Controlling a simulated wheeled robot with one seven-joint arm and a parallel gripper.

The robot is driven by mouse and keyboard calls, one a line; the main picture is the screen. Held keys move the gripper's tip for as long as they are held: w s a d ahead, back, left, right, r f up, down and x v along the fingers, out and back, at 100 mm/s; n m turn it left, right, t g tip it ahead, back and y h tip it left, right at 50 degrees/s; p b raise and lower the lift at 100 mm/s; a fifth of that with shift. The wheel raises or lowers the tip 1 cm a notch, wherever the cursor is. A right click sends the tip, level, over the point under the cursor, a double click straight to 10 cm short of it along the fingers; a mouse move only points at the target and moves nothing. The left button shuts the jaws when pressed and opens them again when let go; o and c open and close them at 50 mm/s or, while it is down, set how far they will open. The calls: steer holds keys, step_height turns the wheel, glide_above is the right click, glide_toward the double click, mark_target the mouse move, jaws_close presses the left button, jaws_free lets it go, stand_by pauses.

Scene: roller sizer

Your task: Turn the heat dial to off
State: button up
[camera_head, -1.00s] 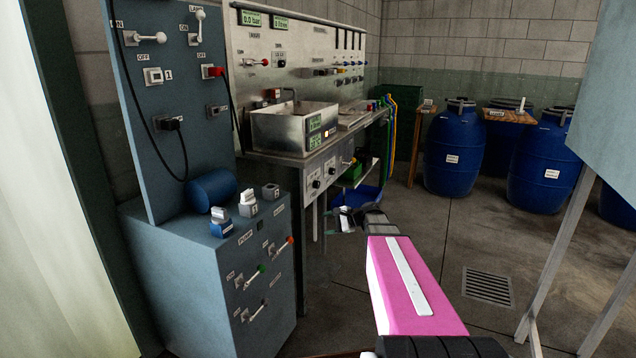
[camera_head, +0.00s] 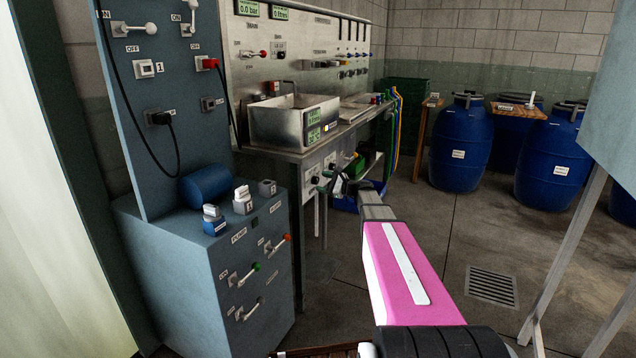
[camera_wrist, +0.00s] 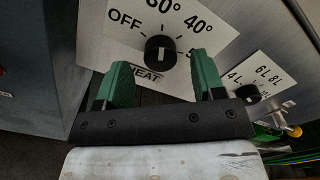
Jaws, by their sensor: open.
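The heat dial (camera_wrist: 160,53) is a round black knob on a white plate marked HEAT, with OFF at its upper left and degree marks around it. A light line on the knob looks roughly upright in the wrist view; its exact setting is hard to read. My gripper (camera_wrist: 161,60) has two green fingers, open and apart, with the dial showing between their tips. I see no clear contact. In the head view my gripper (camera_head: 336,184) is at the front panel under the steel sink, by a small dark dial (camera_head: 314,180).
A second black dial (camera_wrist: 248,94) with litre marks sits to the right of the heat dial. The blue pump cabinet (camera_head: 180,270) with levers stands left of my arm. The steel sink (camera_head: 275,125) is above the panel. Open floor (camera_head: 430,235) lies to the right.

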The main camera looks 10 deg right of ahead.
mark_target(315, 180)
steer(key=shift+x, duration=1.4)
steer(key=c, duration=0.9)
steer(key=shift+c, duration=0.2)
steer(key=shift+n, duration=0.3)
steer(key=n, duration=0.4)
steer(key=shift+f+n, duration=0.1)
steer(key=shift+n, duration=0.2)
steer(key=n, duration=0.4)
steer(key=shift+s+n, duration=0.1)
steer(key=shift+n, duration=0.2)
steer(key=shift+f, duration=0.1)
